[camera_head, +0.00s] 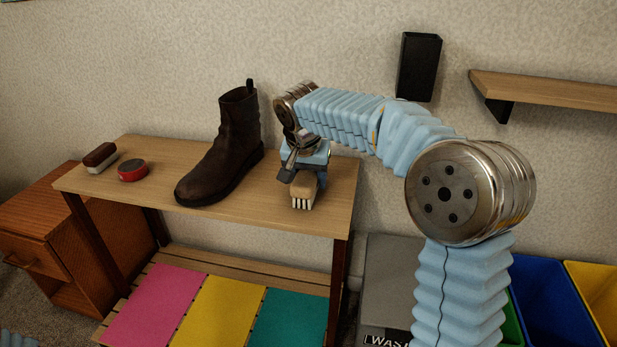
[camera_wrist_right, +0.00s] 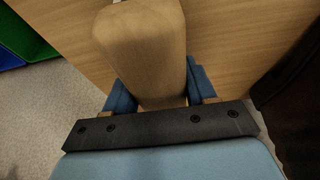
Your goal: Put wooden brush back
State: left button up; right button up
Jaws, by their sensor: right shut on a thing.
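The wooden brush (camera_head: 304,190) is pale wood with light bristles pointing down. It is over the right end of the wooden bench top; I cannot tell whether the bristles touch the surface. My right gripper (camera_head: 302,177) points down and is shut on the brush. In the right wrist view the brush's wooden body (camera_wrist_right: 145,45) sits between the two blue fingers (camera_wrist_right: 158,88). My left gripper is not in view.
A dark brown boot (camera_head: 226,145), a red tin (camera_head: 132,170) and a brown-topped brush (camera_head: 100,157) stand on the bench (camera_head: 170,150). A black holder (camera_head: 418,67) and a wooden shelf (camera_head: 545,91) are on the wall. Blue (camera_head: 550,290) and yellow (camera_head: 597,285) crates stand lower right.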

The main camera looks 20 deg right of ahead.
jog(key=shift+f, duration=0.2)
jog(key=o, duration=1.1)
jog(key=shift+r, duration=0.6)
jog(key=p+v, duration=0.2)
jog(key=v, duration=0.9)
jog(key=shift+s+r, duration=0.1)
jog(key=shift+r, duration=0.05)
